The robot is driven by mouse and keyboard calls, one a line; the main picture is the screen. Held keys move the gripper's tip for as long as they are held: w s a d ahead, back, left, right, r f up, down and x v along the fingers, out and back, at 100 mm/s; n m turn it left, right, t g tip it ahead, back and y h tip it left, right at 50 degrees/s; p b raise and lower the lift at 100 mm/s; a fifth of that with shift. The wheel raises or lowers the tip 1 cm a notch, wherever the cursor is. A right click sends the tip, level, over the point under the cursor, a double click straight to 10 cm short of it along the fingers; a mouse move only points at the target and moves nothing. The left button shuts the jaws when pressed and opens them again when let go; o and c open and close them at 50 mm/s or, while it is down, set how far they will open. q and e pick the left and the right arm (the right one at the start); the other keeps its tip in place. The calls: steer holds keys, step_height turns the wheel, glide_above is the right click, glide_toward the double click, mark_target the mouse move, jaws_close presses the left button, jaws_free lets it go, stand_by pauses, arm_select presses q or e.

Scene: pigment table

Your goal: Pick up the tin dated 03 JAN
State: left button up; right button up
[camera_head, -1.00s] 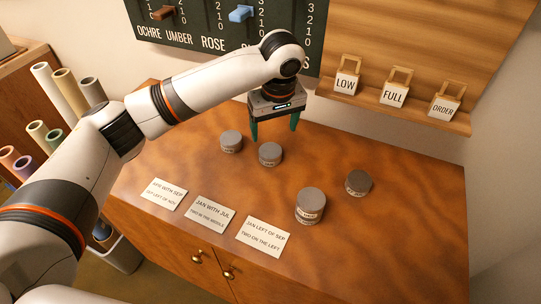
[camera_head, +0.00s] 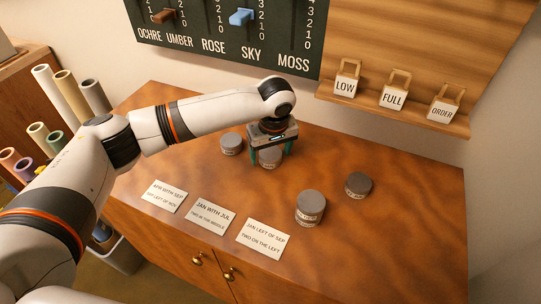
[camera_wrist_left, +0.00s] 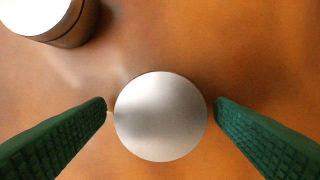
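Several grey lidded tins stand on the wooden table (camera_head: 400,225). One tin (camera_head: 269,161) is under my left gripper (camera_head: 269,158); its round lid (camera_wrist_left: 160,116) lies between the two green fingers in the left wrist view. The fingers are open on either side of it, with small gaps. Another tin (camera_head: 231,143) stands just left of it. A larger tin (camera_head: 310,207) and a darker tin (camera_head: 358,184) stand to the right. The tins' labels are too small to read, so I cannot tell which is dated 03 JAN. My right gripper is out of view.
Three note cards (camera_head: 164,196), (camera_head: 214,215), (camera_head: 263,239) lie along the table's front. A shelf (camera_head: 385,107) with LOW, FULL and ORDER blocks and a dark slider board (camera_head: 220,40) are behind. The right of the table is clear.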

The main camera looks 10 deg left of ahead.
arm_select(q)
steer(key=c, duration=1)
steer(key=shift+r, duration=0.1)
